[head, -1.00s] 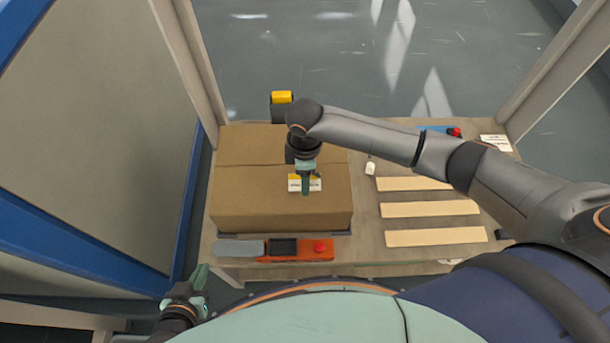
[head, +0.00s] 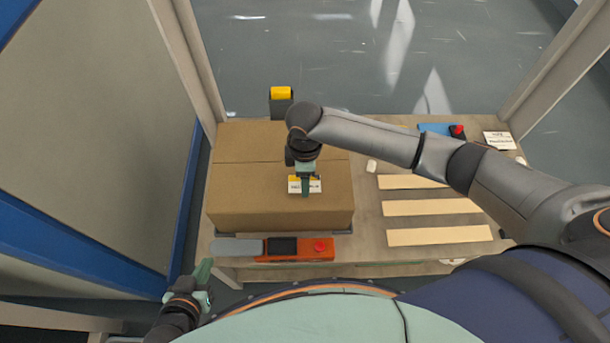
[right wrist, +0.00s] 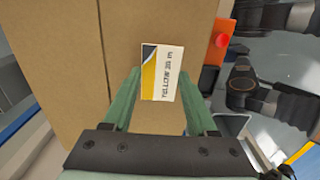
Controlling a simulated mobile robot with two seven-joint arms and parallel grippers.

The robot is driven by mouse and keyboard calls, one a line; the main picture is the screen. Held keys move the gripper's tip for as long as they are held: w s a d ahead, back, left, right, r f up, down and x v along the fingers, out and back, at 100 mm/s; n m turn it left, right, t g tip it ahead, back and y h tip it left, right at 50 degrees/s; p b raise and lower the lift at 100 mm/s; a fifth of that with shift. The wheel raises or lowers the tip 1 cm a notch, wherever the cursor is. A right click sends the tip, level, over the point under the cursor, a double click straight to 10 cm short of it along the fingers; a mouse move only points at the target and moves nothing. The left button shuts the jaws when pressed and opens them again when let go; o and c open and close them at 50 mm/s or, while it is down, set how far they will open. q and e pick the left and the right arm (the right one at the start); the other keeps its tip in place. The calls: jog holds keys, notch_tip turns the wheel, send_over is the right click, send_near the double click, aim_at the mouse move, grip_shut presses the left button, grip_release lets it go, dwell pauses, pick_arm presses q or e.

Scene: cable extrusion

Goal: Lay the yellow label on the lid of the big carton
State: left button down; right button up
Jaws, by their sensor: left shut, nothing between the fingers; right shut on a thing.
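The big carton (head: 240,190) is closed and stands on the left part of the table, its brown lid facing up. The yellow label (head: 296,186), white with a yellow part and dark print, is over the near right part of the lid. My right gripper (head: 306,190) is shut on it and partly covers it in the head view. In the right wrist view the label (right wrist: 161,75) sits between the two green fingertips, with the lid behind it. I cannot tell whether it touches the lid. My left gripper (head: 203,272) is shut and empty, low at the left, off the table's front edge.
An orange device (head: 300,248) with a red button lies in front of the carton. A black and yellow object (head: 281,97) stands behind it. Wooden slats (head: 432,207) lie to the right. A blue item (head: 436,129) and a white card (head: 498,140) lie at the back right.

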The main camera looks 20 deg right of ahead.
pick_arm(q)
jog(key=shift+a+f, duration=0.1)
jog(key=shift+f, duration=0.15)
pick_arm(e)
jog(key=shift+f, duration=0.8)
jog(key=o, duration=1)
jog(key=shift+o, duration=0.2)
pick_arm(q)
jog(key=shift+s, duration=0.1)
pick_arm(e)
jog(key=shift+r, duration=0.25)
notch_tip(320, 180, up, 5)
jog(key=shift+r+p, duration=0.1)
jog(key=shift+p, duration=0.45)
pick_arm(q)
jog(key=shift+s+a+r+p, duration=0.4)
jog(key=shift+a+r+p, duration=0.15)
jog(key=shift+r, duration=0.15)
pick_arm(e)
notch_tip(320, 180, up, 7)
